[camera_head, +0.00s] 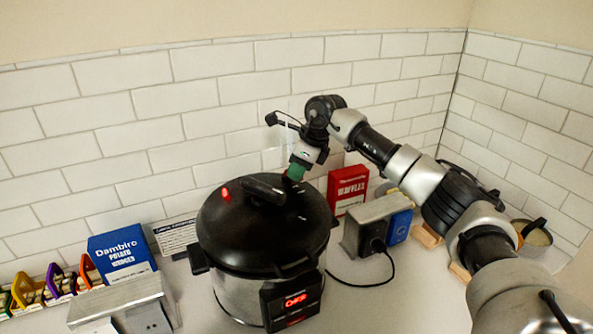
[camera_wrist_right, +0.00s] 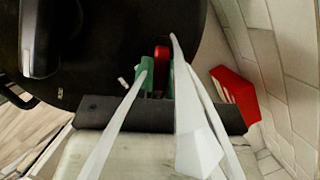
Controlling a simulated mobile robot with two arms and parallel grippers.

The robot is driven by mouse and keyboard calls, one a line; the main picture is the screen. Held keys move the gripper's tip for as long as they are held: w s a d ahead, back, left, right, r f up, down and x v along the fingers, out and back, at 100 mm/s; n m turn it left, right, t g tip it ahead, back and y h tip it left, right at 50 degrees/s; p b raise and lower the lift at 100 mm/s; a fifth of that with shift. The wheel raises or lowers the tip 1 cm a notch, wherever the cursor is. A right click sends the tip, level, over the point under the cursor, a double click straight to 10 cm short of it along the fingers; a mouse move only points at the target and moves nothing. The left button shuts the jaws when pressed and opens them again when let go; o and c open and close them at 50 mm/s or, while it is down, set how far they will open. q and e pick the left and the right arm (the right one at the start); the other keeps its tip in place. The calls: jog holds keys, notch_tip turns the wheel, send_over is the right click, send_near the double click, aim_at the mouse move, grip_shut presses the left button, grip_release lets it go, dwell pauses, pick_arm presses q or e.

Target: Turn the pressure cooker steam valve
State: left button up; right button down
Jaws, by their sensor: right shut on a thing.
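The pressure cooker (camera_head: 262,232) stands on the counter, with a black domed lid, a steel body and a lit red display (camera_head: 294,300). Its dark lid also fills the upper left of the right wrist view (camera_wrist_right: 90,70). My right gripper (camera_head: 294,171) reaches down to the back right of the lid, beside the black lid handle (camera_head: 262,187). In the wrist view, its green-tipped fingers (camera_wrist_right: 161,78) are shut on the small red steam valve (camera_wrist_right: 161,58). The fingers hide part of the valve. My left gripper is not in view.
A blue box (camera_head: 121,253) and a metal block (camera_head: 122,301) stand left. Tiled walls close the back and right.

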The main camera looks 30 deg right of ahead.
jog(key=shift+r, duration=0.1)
jog(key=c, duration=1.1)
grip_release()
jog(key=shift+d, duration=0.1)
jog(key=shift+s+d+r, duration=0.1)
jog(key=shift+r, duration=0.25)
jog(key=b+v, duration=0.3)
jog(key=v, duration=0.7)
jog(key=shift+f, duration=0.1)
